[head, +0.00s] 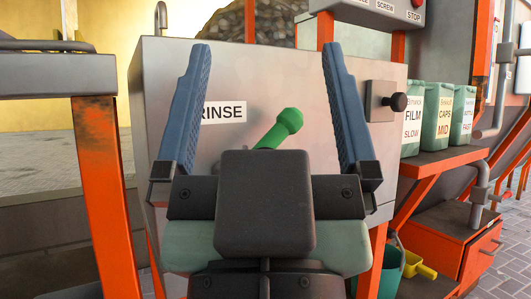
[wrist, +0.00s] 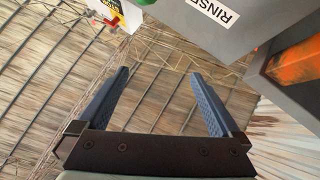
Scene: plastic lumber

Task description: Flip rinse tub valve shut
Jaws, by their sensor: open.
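The rinse tub (head: 260,80) is a grey metal box with a white RINSE label (head: 224,112), ahead of me in the head view. Its green valve lever (head: 282,126) points up and to the right on the front panel; its lower end is hidden behind my gripper. My gripper (head: 264,55) is open, with its two blue fingers raised in front of the panel, one on each side of the lever in the picture. I cannot tell the depth gap. In the wrist view, my gripper (wrist: 158,80) is empty, and the tub (wrist: 240,30) shows at the upper right.
A black knob (head: 398,102) sticks out at the panel's right. An orange post (head: 110,190) stands at the left. A yellow scoop (head: 420,267) is low at the right.

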